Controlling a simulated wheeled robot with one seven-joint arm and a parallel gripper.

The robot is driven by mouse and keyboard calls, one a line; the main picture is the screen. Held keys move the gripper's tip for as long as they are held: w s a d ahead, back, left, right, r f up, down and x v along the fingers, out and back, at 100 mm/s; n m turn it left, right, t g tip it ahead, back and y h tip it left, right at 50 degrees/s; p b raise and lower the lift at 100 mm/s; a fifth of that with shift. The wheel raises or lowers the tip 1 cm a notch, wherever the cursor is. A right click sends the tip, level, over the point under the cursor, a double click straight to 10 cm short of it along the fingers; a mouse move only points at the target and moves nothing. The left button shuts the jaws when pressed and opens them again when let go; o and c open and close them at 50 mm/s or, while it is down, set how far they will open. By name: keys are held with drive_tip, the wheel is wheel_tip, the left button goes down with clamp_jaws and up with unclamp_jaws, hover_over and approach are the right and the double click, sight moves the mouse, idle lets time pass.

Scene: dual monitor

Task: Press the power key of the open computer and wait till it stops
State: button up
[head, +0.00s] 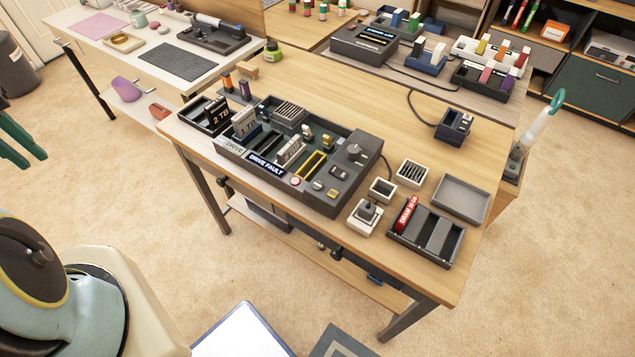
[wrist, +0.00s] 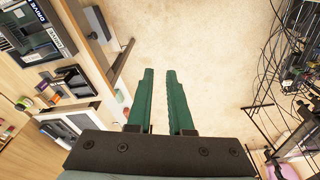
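The open computer (head: 345,200) is a dark case on the wooden table in the head view. It holds a drive, a small fan-like grille, modules and a dial. Its display reads "DRIVE FAULT" (head: 265,164). A round pinkish button (head: 295,181) sits on its front edge; no marking on it is readable, so I cannot tell whether it is the power key. In the wrist view, part of the case shows at the upper left (wrist: 45,40). My gripper (wrist: 160,72) has green fingers, apart with nothing between them, over the floor. It also shows at the head view's left edge (head: 36,161), well away from the computer.
Right of the computer are a dark tray (head: 447,256) with a red DRAM stick (head: 406,213), a grey tray (head: 462,198) and small white-framed parts. A 2 TB drive (head: 216,112) stands left. A pale side table (head: 125,70) is behind.

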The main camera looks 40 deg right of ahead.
clamp_jaws()
idle(0.8)
